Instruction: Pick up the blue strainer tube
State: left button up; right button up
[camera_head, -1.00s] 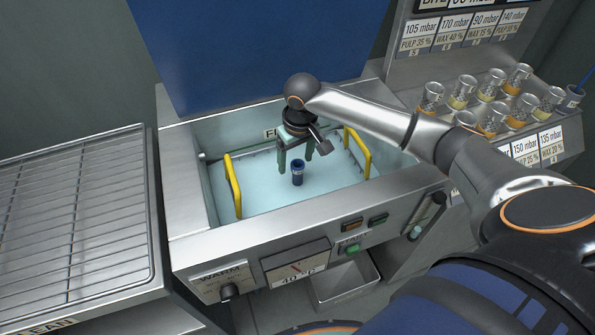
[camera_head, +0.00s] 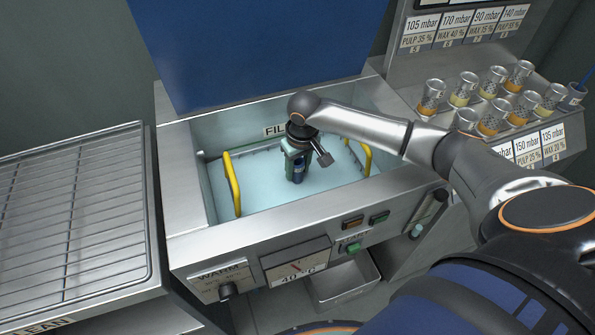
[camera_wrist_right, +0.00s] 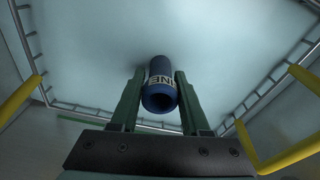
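The blue strainer tube (camera_head: 297,175) stands upright on the pale floor of the recessed basin (camera_head: 235,205). The tube appears still on the basin floor. My left gripper is not in view.
Yellow handles (camera_head: 232,183) and (camera_head: 366,157) stand at the left and right of the basin. A wire rack (camera_head: 75,210) is at left. Several glass cups (camera_head: 463,92) stand on the right shelf. A blue panel (camera_head: 260,50) rises behind the basin.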

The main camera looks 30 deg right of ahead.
grip_shut()
